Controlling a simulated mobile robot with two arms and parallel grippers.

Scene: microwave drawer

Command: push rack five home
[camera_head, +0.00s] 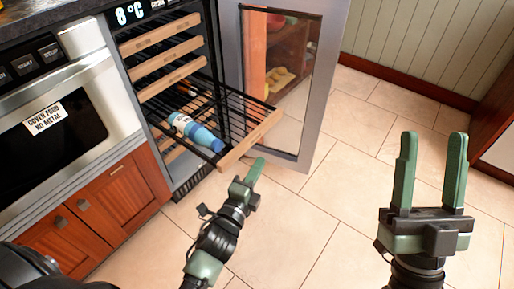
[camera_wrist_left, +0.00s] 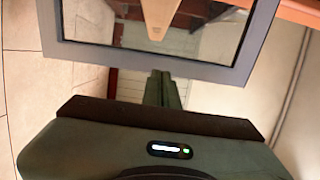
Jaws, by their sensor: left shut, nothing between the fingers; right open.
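One wooden-fronted wire rack is pulled far out of the wine cooler; its front rail (camera_head: 250,140) stands out over the floor. A blue bottle with a pale label (camera_head: 195,131) lies on this rack. My left gripper (camera_head: 259,165) is shut and empty, its tips just below the rail in the head view; I cannot tell whether they touch it. The left wrist view shows its closed fingers (camera_wrist_left: 163,82) before the door glass, with a tan wooden shape above, rail or reflection. My right gripper (camera_head: 434,139) is open and empty over the floor at right.
Other racks (camera_head: 170,51) sit inside the cooler above the pulled-out one. The cooler's glass door (camera_head: 311,90) stands open to the right of the rack. A microwave (camera_head: 60,105) is at left above a wooden cabinet (camera_head: 110,210). The tiled floor (camera_head: 300,230) is clear.

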